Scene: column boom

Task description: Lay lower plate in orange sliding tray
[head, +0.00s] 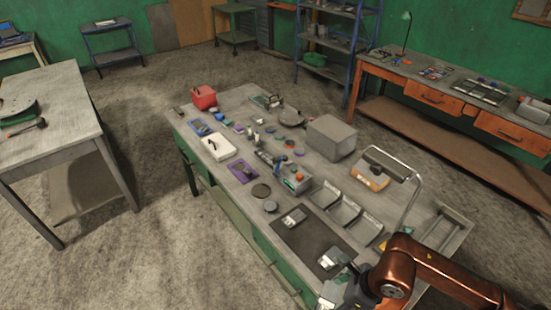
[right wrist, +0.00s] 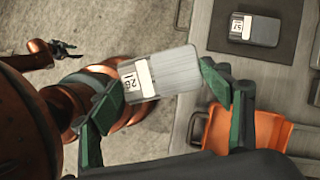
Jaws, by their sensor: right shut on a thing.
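My right gripper (right wrist: 158,98) is shut on a grey metal plate (right wrist: 172,75) with a white number label. The orange sliding tray (right wrist: 270,130) shows at lower right there, partly hidden behind a finger. A second labelled plate (right wrist: 262,32) lies on a dark mat (right wrist: 205,30). In the head view my right gripper (head: 336,290) is at the bench's near edge. What looks like my left gripper (right wrist: 66,50) is small at the left of the wrist view.
The workbench (head: 235,100) carries the mat (head: 300,236) with plates on it, grey open bins (head: 343,212), a lamp (head: 390,163), a grey box (head: 331,138) and many small parts. Open floor lies in front of the bench. The orange tray is not visible in the head view.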

